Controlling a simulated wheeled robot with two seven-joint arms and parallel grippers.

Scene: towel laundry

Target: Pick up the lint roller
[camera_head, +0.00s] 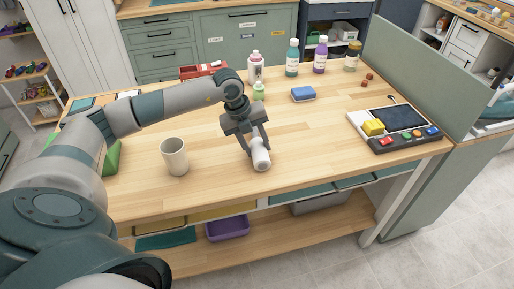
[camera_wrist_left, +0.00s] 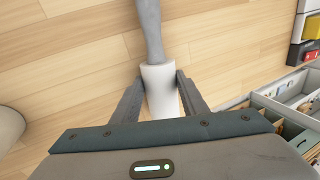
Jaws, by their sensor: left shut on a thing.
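The lint roller has a white roll (camera_head: 261,158) near the front middle of the wooden table. In the left wrist view its white roll (camera_wrist_left: 160,96) sits between my fingers and its grey handle (camera_wrist_left: 150,28) points away toward the top. My left gripper (camera_head: 256,145) reaches down over it. In the wrist view my left gripper (camera_wrist_left: 160,80) has a finger on each side of the roll and is shut on it. I cannot tell whether the roller is clear of the tabletop. My right gripper is in neither view.
A beige cup (camera_head: 174,157) stands left of the roller. A blue sponge (camera_head: 303,94), several bottles (camera_head: 292,60) and a red tray (camera_head: 203,71) are farther back. A button console (camera_head: 400,125) is at the right, beside a green panel (camera_head: 420,75). The table's middle right is clear.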

